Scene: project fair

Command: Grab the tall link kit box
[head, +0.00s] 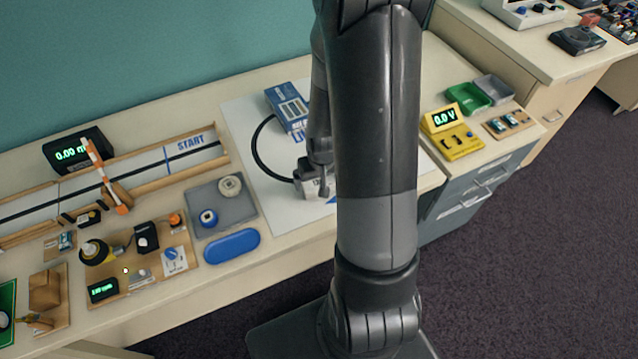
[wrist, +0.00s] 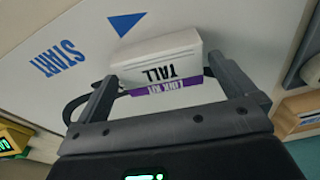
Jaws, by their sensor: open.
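The tall link kit box (wrist: 160,55) is in the wrist view, a white box with a purple band and the upside-down words "TALL" and "LINK KIT". It stands on a white sheet. My gripper (wrist: 163,72) is open, with one finger at each side of the box's near end and nothing clamped. A gap shows between the left finger and the box; whether the right finger touches it I cannot tell. In the head view my gripper is low over the white sheet (head: 240,125), and my arm hides much of that spot, so the box is not clearly seen there.
A blue box (head: 288,105) stands at the back of the sheet. A grey tray (head: 222,208) and a wooden track are to the left. A yellow meter (head: 455,140) and a green bin (head: 467,97) are to the right.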

